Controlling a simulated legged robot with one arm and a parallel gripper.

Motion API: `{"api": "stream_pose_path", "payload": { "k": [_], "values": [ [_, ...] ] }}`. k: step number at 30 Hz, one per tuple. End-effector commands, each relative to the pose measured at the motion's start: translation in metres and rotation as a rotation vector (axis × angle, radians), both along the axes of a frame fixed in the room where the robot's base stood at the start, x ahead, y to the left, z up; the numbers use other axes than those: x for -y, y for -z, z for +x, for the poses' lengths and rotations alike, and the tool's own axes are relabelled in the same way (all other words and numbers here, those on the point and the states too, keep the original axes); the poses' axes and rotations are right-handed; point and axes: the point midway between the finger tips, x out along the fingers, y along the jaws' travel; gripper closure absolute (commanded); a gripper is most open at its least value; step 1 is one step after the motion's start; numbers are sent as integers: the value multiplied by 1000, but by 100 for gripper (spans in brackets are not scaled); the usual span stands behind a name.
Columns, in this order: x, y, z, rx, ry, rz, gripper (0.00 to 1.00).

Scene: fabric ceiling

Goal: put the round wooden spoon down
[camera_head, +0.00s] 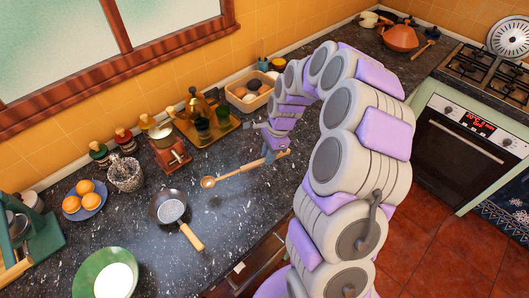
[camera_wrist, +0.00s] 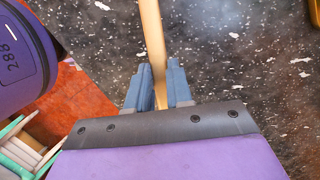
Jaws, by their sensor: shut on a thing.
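The round wooden spoon (camera_head: 240,172) has a pale handle and a small round bowl at its left end. In the head view it is over the dark speckled counter (camera_head: 225,225) near the front edge, bowl to the left. My gripper (camera_head: 270,157) is shut on its handle near the right end. In the wrist view the handle (camera_wrist: 152,35) runs up between the blue-grey fingers of my gripper (camera_wrist: 160,90), and the bowl is out of view. I cannot tell whether the spoon touches the counter.
A frying pan (camera_head: 171,207) lies left of the spoon, and a green plate (camera_head: 85,273) is further left. The counter between the pan and the spoon is clear.

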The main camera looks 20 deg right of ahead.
Motion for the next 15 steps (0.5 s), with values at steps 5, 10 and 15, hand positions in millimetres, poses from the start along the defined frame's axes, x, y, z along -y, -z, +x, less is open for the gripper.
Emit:
{"api": "stream_pose_path", "payload": {
  "k": [5,10,15],
  "values": [
    [6,3,26,1,1,2,100],
    [5,3,38,3,2,-1,100],
    [2,4,43,0,0,-3,100]
  ]
}}
